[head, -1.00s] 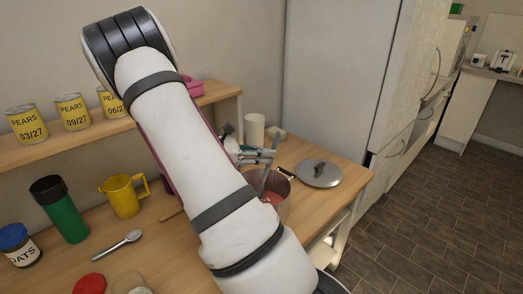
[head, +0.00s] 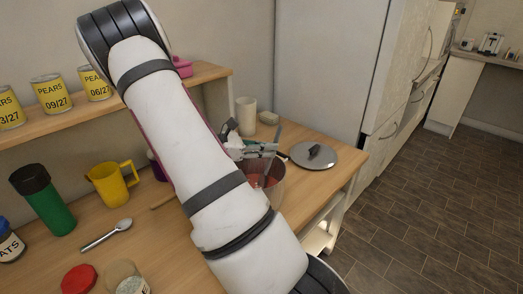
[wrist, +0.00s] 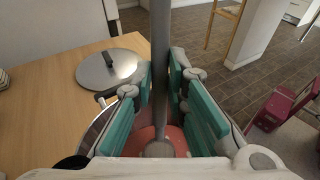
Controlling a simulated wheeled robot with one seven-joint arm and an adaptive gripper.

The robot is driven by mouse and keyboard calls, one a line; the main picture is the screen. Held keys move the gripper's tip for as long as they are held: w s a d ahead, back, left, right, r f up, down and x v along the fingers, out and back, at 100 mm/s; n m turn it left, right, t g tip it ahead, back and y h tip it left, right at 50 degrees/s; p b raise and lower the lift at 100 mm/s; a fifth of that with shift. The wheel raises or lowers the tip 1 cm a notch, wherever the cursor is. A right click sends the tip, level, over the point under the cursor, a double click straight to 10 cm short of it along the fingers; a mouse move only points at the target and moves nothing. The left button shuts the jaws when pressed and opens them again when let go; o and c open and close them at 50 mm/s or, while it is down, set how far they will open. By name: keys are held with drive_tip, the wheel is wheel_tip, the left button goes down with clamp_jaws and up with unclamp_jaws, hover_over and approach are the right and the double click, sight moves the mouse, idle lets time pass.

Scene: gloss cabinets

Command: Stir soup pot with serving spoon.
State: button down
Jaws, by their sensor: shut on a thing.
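My gripper (head: 262,150) is over the soup pot (head: 278,190), partly hidden by my own arm in the head view. In the wrist view its teal finger pads (wrist: 160,95) are closed around the grey handle of the serving spoon (wrist: 160,50). The handle runs down toward the pot, and its lower end is at the orange-red soup (wrist: 135,140). How deep it sits in the soup I cannot tell. The metal pot's rim (wrist: 98,128) shows left of the fingers. The pot stands near the counter's right edge.
A lid (head: 313,155) lies on the counter beside the pot. A white cup (head: 246,115) stands behind. A yellow jug (head: 110,184), green flask (head: 45,200), small spoon (head: 107,235) and jars are at left. Cans (head: 50,92) line the shelf. Floor is open at right.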

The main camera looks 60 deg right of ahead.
drive_tip(key=shift+w+a+f+p, duration=0.1)
drive_tip(key=shift+w+a+p, duration=0.1)
drive_tip(key=shift+w+a, duration=0.3)
drive_tip(key=shift+w+a+p, duration=0.2)
drive_tip(key=shift+w+a, duration=0.05)
drive_tip(key=shift+a, duration=0.4)
idle(0.9)
idle(0.5)
